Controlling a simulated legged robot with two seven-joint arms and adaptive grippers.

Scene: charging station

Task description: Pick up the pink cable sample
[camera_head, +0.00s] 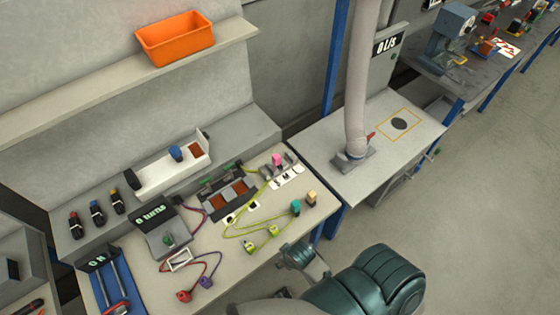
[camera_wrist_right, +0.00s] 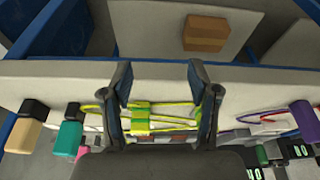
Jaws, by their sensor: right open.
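The pink cable sample (camera_head: 277,158) stands in a grey holder near the far right part of the workbench in the head view. In the right wrist view, a small pink patch (camera_wrist_right: 82,152) shows at the left behind the teal block; it appears to be this sample. My right gripper (camera_head: 297,255) is at the bench's near right edge, well short of the sample. In its wrist view, the fingers (camera_wrist_right: 160,80) are spread apart with nothing held; yellow-green cables show beyond them. My left gripper is in no view.
A teal block (camera_head: 295,207) and a cream block (camera_head: 311,198) stand at the bench's right edge. Yellow-green cables (camera_head: 237,234) lie across the bench middle. Red (camera_head: 184,296) and purple (camera_head: 206,282) connectors lie to the left. A side table (camera_head: 400,150) with a grey hose stands right.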

